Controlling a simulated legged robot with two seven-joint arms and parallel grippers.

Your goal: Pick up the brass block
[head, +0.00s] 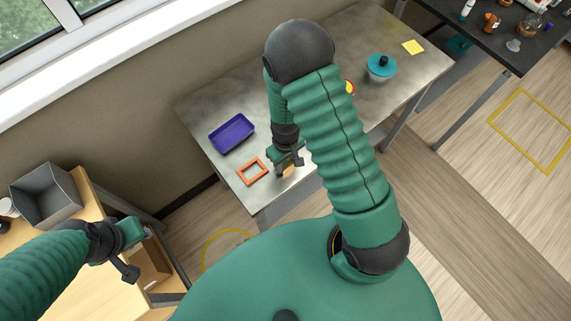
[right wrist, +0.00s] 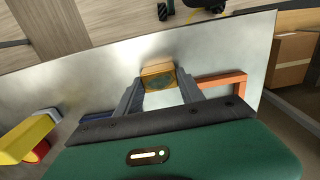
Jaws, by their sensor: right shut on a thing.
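The brass block (head: 288,171) is a small tan-gold block over the near part of the grey metal table, partly hidden by my right gripper (head: 287,167). In the right wrist view, the block (right wrist: 158,76) sits between the two fingertips of my right gripper (right wrist: 160,83), which is shut on it. I cannot tell whether the block touches the tabletop. My left gripper (head: 138,250) is at the lower left, above the wooden desk and far from the block.
An orange square frame (head: 241,173) lies just left of the block. A purple tray (head: 213,134) is behind it. A teal-lidded pot (head: 381,67) and yellow note (head: 413,47) are farther right. A grey bin (head: 45,195) stands on the wooden desk (head: 85,290).

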